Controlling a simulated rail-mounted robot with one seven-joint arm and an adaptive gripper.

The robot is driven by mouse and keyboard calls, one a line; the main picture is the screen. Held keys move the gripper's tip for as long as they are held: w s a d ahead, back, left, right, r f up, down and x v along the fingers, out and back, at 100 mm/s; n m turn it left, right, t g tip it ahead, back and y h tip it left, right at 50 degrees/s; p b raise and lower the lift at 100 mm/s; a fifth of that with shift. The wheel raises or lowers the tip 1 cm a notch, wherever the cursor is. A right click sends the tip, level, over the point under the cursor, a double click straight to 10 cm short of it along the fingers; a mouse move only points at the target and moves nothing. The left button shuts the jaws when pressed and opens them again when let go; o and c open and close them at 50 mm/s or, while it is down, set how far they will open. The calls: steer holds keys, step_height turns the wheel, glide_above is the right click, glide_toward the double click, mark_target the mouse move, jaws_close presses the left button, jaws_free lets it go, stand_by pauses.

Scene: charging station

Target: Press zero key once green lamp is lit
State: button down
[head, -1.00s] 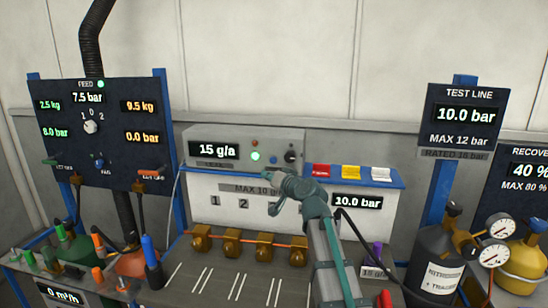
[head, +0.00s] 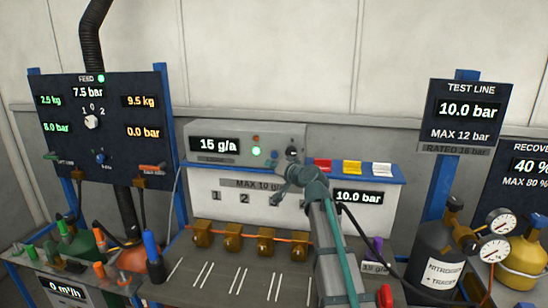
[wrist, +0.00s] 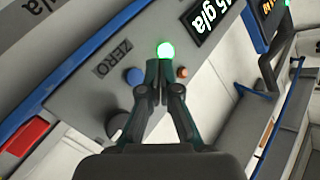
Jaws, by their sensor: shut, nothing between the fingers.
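The grey meter box (head: 230,132) reads 15 g/a on its display (head: 214,145). Its green lamp (head: 256,151) is lit; the lamp glows in the wrist view too (wrist: 166,50). The blue key (wrist: 133,76) sits beside the ZERO label (wrist: 112,55) in the wrist view; it also shows in the head view (head: 274,154). I cannot tell any contact.
A small red lamp (head: 255,139) and a dark knob (head: 292,153) share the box front. Red, yellow (head: 352,167) and white blocks stand on the blue ledge to the right. Brass valves (head: 234,238) line the bench below.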

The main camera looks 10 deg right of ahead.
mark_target(274, 155)
steer(key=shift+w+d+b, duration=0.25)
steer(key=shift+w, duration=0.4)
steer(key=shift+w+d+b, duration=0.2)
steer(key=shift+w+d, duration=0.05)
steer(key=shift+w, duration=0.35)
steer(key=shift+w+d+b, duration=0.25)
steer(key=shift+w, duration=0.4)
steer(key=shift+w, duration=0.1)
steer(key=shift+w+d+b, duration=0.15)
steer(key=shift+w+b, duration=0.15)
steer(key=shift+b, duration=0.2)
steer(key=shift+w+d+b, duration=0.15)
steer(key=shift+w+b, duration=0.15)
steer(key=shift+w, duration=0.1)
stand_by(0.4)
steer(key=shift+s, duration=0.15)
stand_by(0.3)
steer(key=shift+s+a, duration=0.3)
steer(key=shift+s, duration=0.35)
steer(key=shift+s, duration=0.1)
